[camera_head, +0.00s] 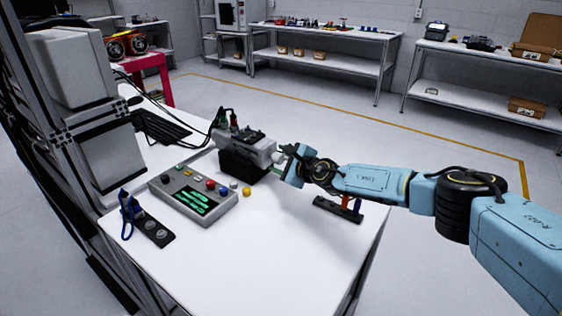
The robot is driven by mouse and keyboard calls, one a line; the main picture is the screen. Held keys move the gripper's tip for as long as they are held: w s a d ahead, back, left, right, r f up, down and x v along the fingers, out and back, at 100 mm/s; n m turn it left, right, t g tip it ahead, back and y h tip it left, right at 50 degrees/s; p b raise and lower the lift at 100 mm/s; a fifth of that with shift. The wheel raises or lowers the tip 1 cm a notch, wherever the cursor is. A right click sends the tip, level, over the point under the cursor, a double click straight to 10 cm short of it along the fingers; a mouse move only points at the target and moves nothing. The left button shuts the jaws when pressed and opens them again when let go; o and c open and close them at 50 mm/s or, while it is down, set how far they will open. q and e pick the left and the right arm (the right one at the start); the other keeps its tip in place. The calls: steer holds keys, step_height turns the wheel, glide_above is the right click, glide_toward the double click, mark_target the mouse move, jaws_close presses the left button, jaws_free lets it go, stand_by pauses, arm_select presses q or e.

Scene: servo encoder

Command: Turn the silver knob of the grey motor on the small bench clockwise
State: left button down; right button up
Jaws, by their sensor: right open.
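The grey motor (255,147) sits on a dark block on the white bench (290,262), near the middle of the view. My right gripper (284,160) is at the motor's right end, with its arm coming in from the right. Its jaws are open around or just beside the place of the silver knob. The knob itself is mostly hidden by the gripper, and I cannot tell whether the fingers touch it. My left gripper is not in view.
A grey control box (194,194) with coloured buttons and a green screen lies left of the motor. A black plate with knobs (155,232) is at front left. A dark stand (338,209) with red and blue parts is under my right arm. The bench front is clear.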

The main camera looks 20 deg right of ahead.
steer(key=c, duration=0.8)
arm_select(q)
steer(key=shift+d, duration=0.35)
arm_select(e)
steer(key=shift+c, duration=0.8)
